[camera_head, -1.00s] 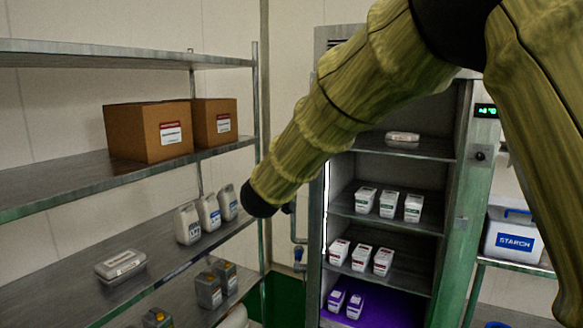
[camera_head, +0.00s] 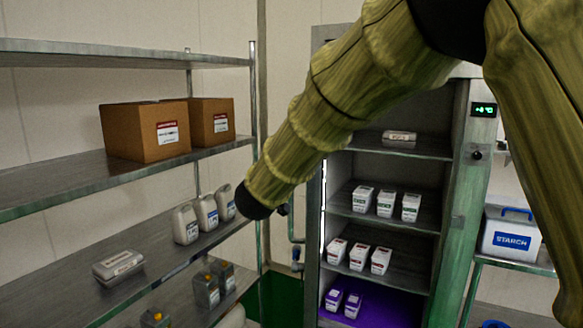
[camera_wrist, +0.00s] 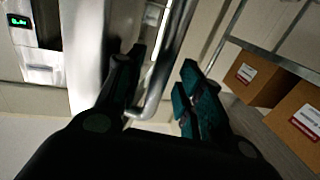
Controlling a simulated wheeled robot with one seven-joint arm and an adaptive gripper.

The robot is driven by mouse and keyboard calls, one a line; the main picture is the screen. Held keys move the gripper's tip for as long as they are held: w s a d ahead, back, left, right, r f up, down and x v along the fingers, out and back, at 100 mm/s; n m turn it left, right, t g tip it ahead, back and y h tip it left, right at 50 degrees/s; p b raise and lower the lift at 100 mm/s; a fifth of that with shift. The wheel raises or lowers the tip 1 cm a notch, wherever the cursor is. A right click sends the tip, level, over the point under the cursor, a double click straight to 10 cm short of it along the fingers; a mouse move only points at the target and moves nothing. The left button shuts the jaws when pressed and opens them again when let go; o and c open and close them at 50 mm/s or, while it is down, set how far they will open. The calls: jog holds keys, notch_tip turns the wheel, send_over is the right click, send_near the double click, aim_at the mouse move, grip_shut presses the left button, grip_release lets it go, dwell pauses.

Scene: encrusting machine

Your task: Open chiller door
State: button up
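The chiller (camera_head: 450,230) stands right of centre in the head view, an upright metal cabinet with a lit display (camera_head: 484,110). Its shelves and goods show plainly; I cannot tell whether a clear door covers them. A bright vertical strip (camera_head: 323,215) marks its left edge. My gripper (camera_wrist: 163,85) is open in the wrist view, with its two dark fingers apart. A bent silver bar (camera_wrist: 172,58), apparently a handle, runs between the fingers beside a pale metal panel (camera_wrist: 85,45). Contact is unclear. In the head view my arm mostly hides the gripper.
A metal shelf rack (camera_head: 60,185) fills the left, with cardboard boxes (camera_head: 146,130), white jugs (camera_head: 186,222) and grey containers. A starch tub (camera_head: 510,235) stands on a side table at right. A gap with green floor (camera_head: 262,295) lies between rack and chiller.

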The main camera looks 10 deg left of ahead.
jog(key=s+a, duration=0.1)
jog(key=s, duration=1)
